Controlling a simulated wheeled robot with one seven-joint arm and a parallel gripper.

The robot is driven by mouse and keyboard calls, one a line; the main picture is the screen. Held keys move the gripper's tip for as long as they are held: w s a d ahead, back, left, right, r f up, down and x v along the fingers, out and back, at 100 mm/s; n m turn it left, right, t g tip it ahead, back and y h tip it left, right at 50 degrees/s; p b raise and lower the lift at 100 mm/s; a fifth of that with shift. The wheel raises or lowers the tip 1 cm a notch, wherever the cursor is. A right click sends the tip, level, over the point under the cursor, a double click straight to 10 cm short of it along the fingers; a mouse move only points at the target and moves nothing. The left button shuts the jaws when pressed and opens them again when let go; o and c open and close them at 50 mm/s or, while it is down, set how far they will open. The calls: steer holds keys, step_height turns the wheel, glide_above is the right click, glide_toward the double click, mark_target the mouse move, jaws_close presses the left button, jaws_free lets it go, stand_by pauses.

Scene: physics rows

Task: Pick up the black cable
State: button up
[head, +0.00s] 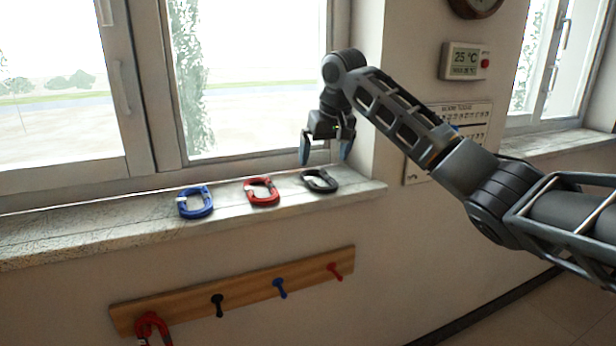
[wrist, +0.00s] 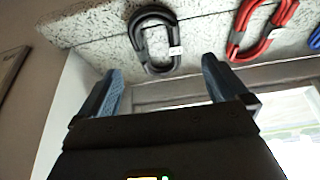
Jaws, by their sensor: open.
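The black cable (head: 320,181) is a coiled loop lying on the stone window sill, rightmost of a row of coiled cables. In the wrist view the black cable (wrist: 146,40) shows at the top, with a pale tag on it, a little beyond the fingertips. My gripper (head: 325,160) is above the sill, just over the black cable, pointing down. Its two blue-grey fingers stand apart with nothing between them; they also show in the wrist view (wrist: 162,66).
A red cable (head: 262,191) and a blue cable (head: 195,201) lie on the sill (head: 110,226) to the left. The window frame (head: 153,120) stands behind and a wall corner to the right. Below is a wooden peg rail (head: 250,291) with a red cable (head: 151,326) hanging at its left end.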

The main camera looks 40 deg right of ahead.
mark_target(318, 183)
steer(key=x, duration=0.7)
steer(key=shift+w+d+f, duration=0.2)
steer(key=shift+w+d, duration=0.15)
steer(key=c, duration=1)
